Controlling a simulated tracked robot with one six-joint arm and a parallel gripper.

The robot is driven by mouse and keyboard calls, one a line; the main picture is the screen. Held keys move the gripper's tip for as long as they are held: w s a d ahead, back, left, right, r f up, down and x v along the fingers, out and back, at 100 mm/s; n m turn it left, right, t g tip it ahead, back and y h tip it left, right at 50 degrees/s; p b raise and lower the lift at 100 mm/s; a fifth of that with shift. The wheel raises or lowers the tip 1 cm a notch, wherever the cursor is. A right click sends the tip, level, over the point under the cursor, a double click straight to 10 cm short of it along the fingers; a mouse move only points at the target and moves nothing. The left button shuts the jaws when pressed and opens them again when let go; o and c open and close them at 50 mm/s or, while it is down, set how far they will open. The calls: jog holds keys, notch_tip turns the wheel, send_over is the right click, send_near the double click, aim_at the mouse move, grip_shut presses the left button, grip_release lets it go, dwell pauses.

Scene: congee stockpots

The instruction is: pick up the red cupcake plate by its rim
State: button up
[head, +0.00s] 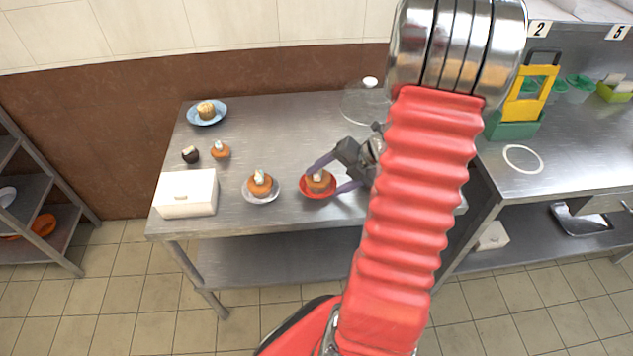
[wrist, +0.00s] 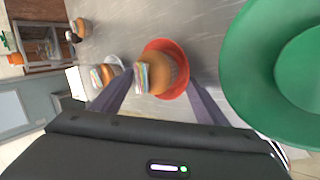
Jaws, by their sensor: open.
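The red cupcake plate (head: 318,195) lies on the steel table with a brown cupcake (head: 319,180) on it, topped by something pale. In the wrist view the red plate (wrist: 177,54) shows behind the same cupcake (wrist: 158,73), whose topping looks striped. My gripper (head: 323,182) is open, with one purple finger at the plate's far left side and the other at its near right side. In the wrist view my gripper (wrist: 161,78) has its fingers on either side of the cupcake. I cannot tell whether they touch the plate's rim.
A white plate (head: 262,198) with a cupcake stands close left of the red one. A white box (head: 186,194), small cupcakes (head: 220,152) and a blue plate (head: 221,108) lie farther left. A clear dome (head: 366,104) is behind. A green round dish (wrist: 240,70) sits close right in the wrist view.

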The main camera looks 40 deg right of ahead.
aim_at(328, 181)
jog(key=shift+c, duration=0.3)
jog(key=c, duration=0.7)
jog(key=shift+r, duration=0.1)
notch_tip(328, 181, up, 10)
jog(key=shift+f, duration=0.1)
dwell(0.7)
